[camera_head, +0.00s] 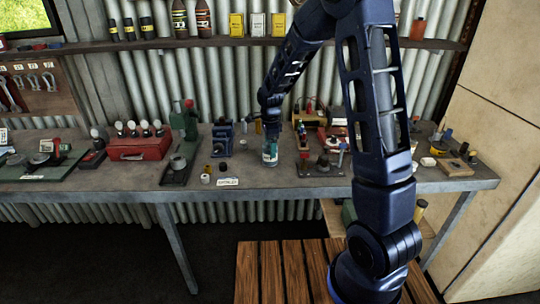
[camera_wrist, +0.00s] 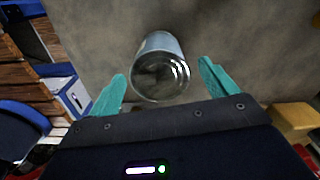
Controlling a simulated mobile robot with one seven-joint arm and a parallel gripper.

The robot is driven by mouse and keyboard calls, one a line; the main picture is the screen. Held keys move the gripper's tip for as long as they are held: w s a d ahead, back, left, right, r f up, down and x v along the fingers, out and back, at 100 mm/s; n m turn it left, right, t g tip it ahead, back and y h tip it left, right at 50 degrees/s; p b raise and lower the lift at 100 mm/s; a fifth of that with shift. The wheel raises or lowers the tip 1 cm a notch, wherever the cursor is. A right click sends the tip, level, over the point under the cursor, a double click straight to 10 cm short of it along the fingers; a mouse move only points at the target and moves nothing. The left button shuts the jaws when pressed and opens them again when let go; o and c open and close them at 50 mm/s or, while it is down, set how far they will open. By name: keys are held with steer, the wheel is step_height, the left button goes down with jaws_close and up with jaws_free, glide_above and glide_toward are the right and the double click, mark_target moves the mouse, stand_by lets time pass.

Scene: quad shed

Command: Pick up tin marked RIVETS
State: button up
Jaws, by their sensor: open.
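My gripper (camera_wrist: 162,70) is open, with teal fingers spread on either side. A shiny grey cylinder (camera_wrist: 161,68), apparently a metal tin, stands between and just beyond the fingertips in the wrist view, with a gap on both sides. Its round end faces the camera, and no RIVETS marking is readable on it. In the head view my gripper (camera_head: 270,153) is low over the middle of the workbench (camera_head: 260,178); the tin there is hidden or too small to make out.
Small pots (camera_head: 205,178) and a label plate (camera_head: 228,182) sit left of my gripper. A green press (camera_head: 186,125) and red box (camera_head: 140,147) stand further left. A dark fixture (camera_head: 321,165) stands close on the right. The bench front is mostly clear.

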steer(key=shift+f, duration=1.6)
steer(key=c, duration=1.1)
steer(key=shift+c, duration=0.2)
steer(key=shift+r, duration=0.15)
